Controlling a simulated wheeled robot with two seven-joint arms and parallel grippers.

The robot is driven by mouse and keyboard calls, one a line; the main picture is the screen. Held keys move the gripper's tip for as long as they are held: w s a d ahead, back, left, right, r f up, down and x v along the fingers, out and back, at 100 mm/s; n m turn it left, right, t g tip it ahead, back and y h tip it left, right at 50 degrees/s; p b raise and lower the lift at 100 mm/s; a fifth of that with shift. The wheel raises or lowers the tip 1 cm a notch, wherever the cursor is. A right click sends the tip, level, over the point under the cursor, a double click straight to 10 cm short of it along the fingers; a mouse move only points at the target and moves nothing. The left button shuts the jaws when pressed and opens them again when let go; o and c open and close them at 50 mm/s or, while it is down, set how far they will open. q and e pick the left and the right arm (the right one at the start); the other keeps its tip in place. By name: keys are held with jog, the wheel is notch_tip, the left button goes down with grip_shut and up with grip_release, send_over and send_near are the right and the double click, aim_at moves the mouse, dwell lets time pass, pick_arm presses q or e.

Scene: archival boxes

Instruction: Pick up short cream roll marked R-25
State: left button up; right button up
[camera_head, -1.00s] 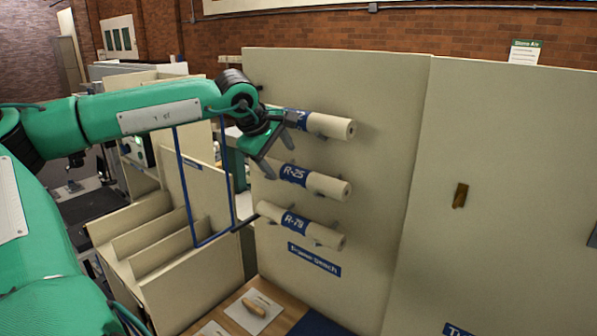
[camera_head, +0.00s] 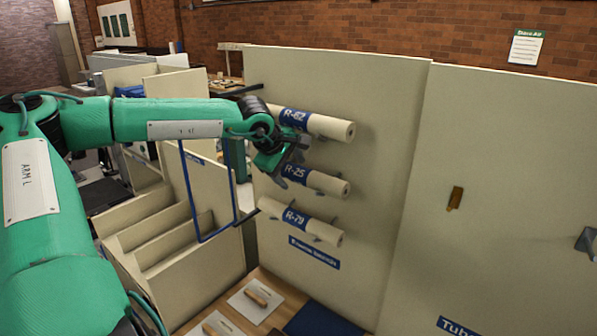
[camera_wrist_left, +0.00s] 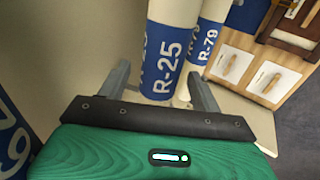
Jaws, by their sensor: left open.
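The short cream roll R-25 (camera_head: 331,186) has a blue label band and lies on pegs on the cream panel, between two similar rolls. My left gripper (camera_head: 291,163) is open at its left part, near the label, and covers its left end. In the left wrist view, the roll R-25 (camera_wrist_left: 168,50) runs between the two fingers of my left gripper (camera_wrist_left: 160,78). I cannot tell whether the fingers touch it. My right gripper is not in view.
Roll R-62 (camera_head: 330,126) is just above and roll R-79 (camera_head: 325,234) just below, both close to the gripper. A blue frame (camera_head: 187,195) and cream dividers (camera_head: 165,240) stand at left. A wooden bench (camera_head: 285,297) lies below. The right panel (camera_head: 500,150) is mostly bare.

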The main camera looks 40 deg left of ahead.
pick_arm(q)
jog(key=shift+c, duration=0.3)
jog(key=c, duration=1.1)
jog(key=shift+o, duration=0.2)
